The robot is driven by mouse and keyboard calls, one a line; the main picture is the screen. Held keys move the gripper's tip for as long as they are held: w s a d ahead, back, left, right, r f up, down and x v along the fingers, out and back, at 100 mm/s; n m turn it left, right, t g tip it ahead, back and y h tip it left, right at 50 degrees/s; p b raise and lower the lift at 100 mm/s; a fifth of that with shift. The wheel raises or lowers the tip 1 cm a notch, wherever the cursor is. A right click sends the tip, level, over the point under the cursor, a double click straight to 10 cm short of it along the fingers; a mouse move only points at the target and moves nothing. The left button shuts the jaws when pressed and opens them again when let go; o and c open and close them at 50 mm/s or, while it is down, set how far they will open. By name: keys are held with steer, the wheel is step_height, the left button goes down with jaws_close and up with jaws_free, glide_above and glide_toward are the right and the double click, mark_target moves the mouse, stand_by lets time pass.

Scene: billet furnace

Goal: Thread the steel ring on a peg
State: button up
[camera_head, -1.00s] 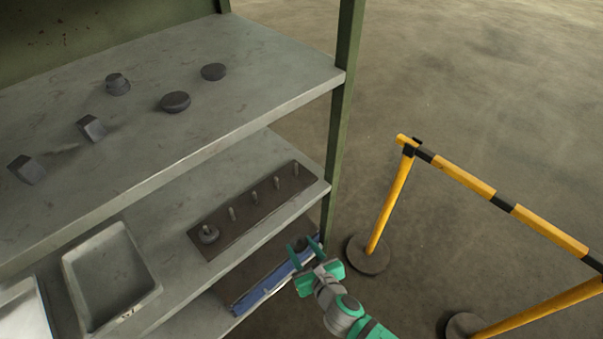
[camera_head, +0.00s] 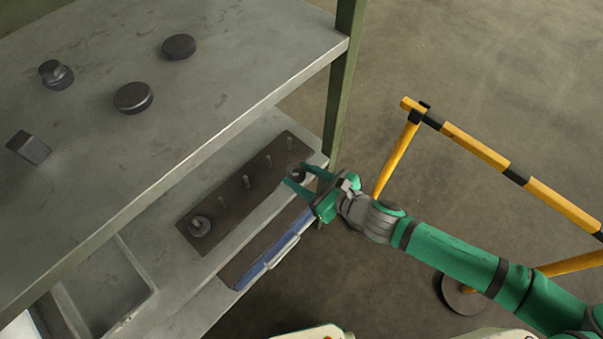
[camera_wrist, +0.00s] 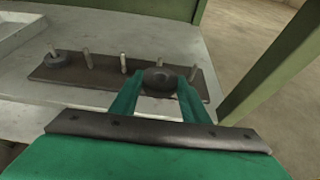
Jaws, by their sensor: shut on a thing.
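My green gripper (camera_head: 307,178) is shut on a dark steel ring (camera_head: 297,173) at its fingertips, by the front right part of the peg board. In the wrist view the ring (camera_wrist: 159,80) sits between the two fingers, in front of the board. The dark peg board (camera_head: 228,213) lies on the middle shelf and carries a row of several upright pegs. Its leftmost peg has another ring (camera_head: 199,226) around it; this ring also shows in the wrist view (camera_wrist: 58,58). The held ring is apart from the pegs in the wrist view, though its exact height is unclear.
The upper shelf (camera_head: 215,100) overhangs the board's back side and holds several dark metal pieces. A green post (camera_head: 340,95) stands right of the board. A grey tray (camera_head: 130,262) is at left. A blue object (camera_head: 272,252) lies below. A yellow-black barrier (camera_head: 480,150) stands right.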

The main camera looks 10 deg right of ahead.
steer(key=shift+a+r+x, duration=0.1)
steer(key=shift+r+x, duration=0.15)
steer(key=shift+x, duration=1.65)
steer(key=shift+a+r+x, duration=0.1)
steer(key=shift+r+x, duration=0.1)
steer(key=shift+x, duration=1.7)
steer(key=shift+r+x, duration=0.25)
steer(key=shift+x, duration=1.65)
steer(key=shift+w, duration=0.25)
steer(key=shift+a, duration=0.1)
steer(key=o, duration=1.6)
steer(key=shift+c, duration=0.2)
steer(key=shift+s+d, duration=0.15)
steer(key=shift+d, duration=0.05)
steer(key=v, duration=1)
steer(key=shift+s+d+r, duration=0.15)
steer(key=shift+s, duration=0.1)
